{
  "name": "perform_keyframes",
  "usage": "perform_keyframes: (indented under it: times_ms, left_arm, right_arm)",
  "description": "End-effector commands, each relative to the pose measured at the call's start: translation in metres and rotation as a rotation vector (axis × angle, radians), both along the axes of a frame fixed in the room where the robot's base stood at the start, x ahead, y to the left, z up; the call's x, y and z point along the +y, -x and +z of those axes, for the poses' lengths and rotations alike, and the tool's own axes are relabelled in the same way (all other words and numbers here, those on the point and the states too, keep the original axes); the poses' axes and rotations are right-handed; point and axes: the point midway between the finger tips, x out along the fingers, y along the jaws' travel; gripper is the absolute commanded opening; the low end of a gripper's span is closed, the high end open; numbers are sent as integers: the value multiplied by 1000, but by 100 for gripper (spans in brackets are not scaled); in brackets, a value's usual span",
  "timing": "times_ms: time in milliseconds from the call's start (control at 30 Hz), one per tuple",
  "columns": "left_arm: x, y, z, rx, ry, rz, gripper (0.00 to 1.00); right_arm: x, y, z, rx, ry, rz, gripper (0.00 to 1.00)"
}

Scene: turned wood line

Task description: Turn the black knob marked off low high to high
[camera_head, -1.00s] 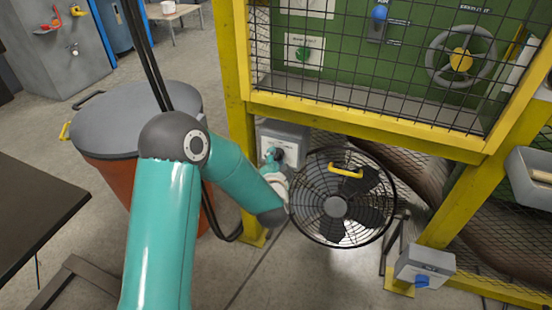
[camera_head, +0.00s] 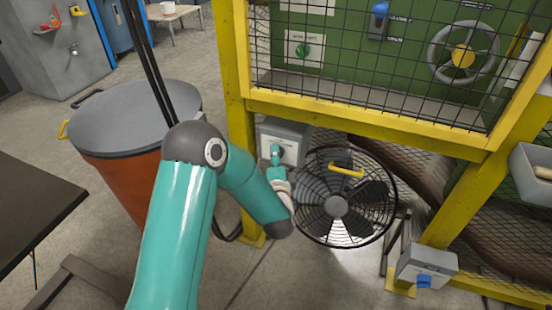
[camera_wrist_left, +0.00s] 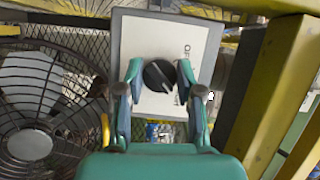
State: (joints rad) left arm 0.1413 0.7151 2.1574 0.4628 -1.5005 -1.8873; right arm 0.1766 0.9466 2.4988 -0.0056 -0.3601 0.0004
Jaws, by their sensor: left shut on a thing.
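The black knob (camera_wrist_left: 158,76) sits on the pale front plate of a grey box (camera_wrist_left: 150,30) in the left wrist view. A light pointer line on it slants toward the lower right. Lettering starting with "OF" runs along the plate's right side; the rest is hidden by a finger. My left gripper (camera_wrist_left: 160,71) has its two green fingers on either side of the knob, shut on it. In the head view the box (camera_head: 284,132) is on the yellow post, and my left gripper (camera_head: 277,158) covers the knob. My right gripper is not in view.
A round black fan (camera_head: 336,207) with a yellow handle stands close to the right of my left wrist. A lidded bin (camera_head: 125,118) is at left. The yellow guard frame (camera_head: 370,125) is above. Another grey box with a blue knob (camera_head: 426,263) is lower right.

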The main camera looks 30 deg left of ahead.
Motion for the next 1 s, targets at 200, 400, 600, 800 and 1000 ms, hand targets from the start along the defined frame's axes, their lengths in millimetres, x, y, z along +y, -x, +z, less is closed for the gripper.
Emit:
perform_keyframes:
  times_ms: [200,400,600,800,1000]
  left_arm:
    - [-6,-1,-4,10,2,-17,2]
    - [-5,-1,-4,10,3,-15,60]
    - [-3,0,-2,5,2,-9,61]
    - [-4,2,-1,4,2,-6,61]
    - [-18,21,-1,6,2,-9,61]
  right_arm:
    - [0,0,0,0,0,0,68]
    - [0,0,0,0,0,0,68]
    - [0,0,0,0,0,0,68]
    - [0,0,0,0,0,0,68]
    - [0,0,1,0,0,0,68]
